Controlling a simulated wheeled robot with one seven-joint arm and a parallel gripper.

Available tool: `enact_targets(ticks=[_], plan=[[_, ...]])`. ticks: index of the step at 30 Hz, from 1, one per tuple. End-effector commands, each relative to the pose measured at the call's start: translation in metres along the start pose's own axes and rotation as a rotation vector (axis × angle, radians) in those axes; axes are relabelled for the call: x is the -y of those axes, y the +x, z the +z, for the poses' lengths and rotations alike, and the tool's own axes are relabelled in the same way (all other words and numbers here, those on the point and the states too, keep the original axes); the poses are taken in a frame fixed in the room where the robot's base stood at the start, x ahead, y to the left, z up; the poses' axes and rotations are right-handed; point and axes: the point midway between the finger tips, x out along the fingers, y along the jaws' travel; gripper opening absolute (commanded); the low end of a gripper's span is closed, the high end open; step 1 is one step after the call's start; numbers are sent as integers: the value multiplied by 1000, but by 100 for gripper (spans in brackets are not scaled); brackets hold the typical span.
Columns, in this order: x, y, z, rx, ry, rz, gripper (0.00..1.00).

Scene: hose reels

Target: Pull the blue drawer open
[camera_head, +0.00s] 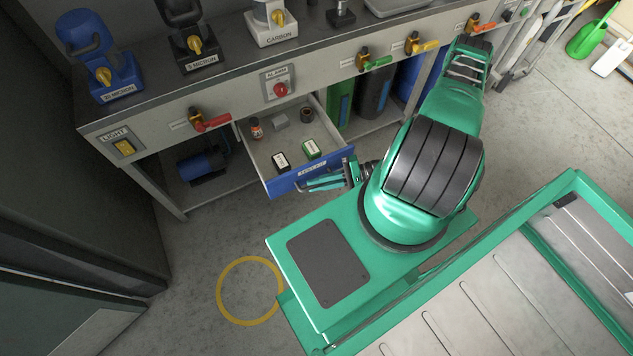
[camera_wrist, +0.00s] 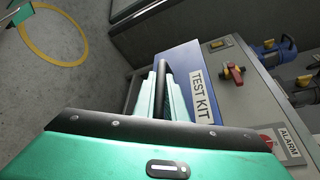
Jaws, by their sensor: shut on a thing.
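The blue drawer (camera_head: 286,183) is pulled out from under the bench, and its inside shows. It holds a red-labelled bottle, a grey block, a dark round piece and two small labelled boxes. Its blue front also shows in the wrist view (camera_wrist: 186,62), with a white TEST KIT label (camera_wrist: 201,97) and a black bar handle (camera_wrist: 163,78). My gripper (camera_head: 318,184) is at the drawer front in the head view. In the wrist view its fingers (camera_wrist: 163,92) are shut on the handle, one on each side of it.
The bench (camera_head: 230,90) carries a blue unit (camera_head: 97,60), other labelled units and coloured valve handles. An alarm panel (camera_head: 279,83) is above the drawer. A yellow ring (camera_head: 250,291) marks open floor in front. Dark cabinets stand at the left.

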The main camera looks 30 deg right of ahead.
Motion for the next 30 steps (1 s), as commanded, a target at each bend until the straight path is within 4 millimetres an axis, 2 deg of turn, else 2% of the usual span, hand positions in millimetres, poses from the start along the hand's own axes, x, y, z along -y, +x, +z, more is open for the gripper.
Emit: enact_targets(ticks=[1,2,3,4,12,16,20,30], plan=[[0,0,-1,-2,0,1,0],[0,0,-1,-2,0,1,18],[0,0,-1,-2,0,1,28],[0,0,-1,-2,0,1,29],[0,-1,0,-1,0,0,29],[0,-8,-1,-2,0,1,29],[0,-27,-1,-4,-1,1,29],[0,-88,-2,-5,0,1,29]])
